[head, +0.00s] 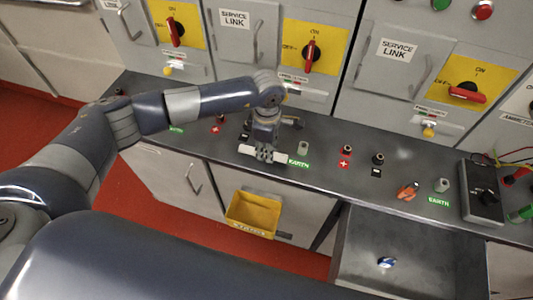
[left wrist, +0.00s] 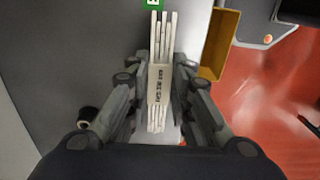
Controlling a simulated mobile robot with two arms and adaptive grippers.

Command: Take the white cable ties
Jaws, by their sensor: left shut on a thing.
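The white cable ties (left wrist: 162,34) are a bundle of thin white strips with a printed paper band around the middle, seen in the left wrist view. My left gripper (left wrist: 160,84) is shut on the bundle at its band, one finger on each side. In the head view my left gripper (head: 264,153) is over the front part of the grey counter, and white ends of the cable ties (head: 246,150) stick out on both sides of it. I cannot tell whether the bundle touches the counter. My right gripper is not in view.
A yellow bin (head: 252,214) hangs on the cabinet front below the counter (head: 320,180). An open grey drawer (head: 352,255) holds a small blue-and-white item (head: 387,263). Terminal posts, an orange clip (head: 407,191) and a black box (head: 481,204) stand along the counter. Switch panels rise behind.

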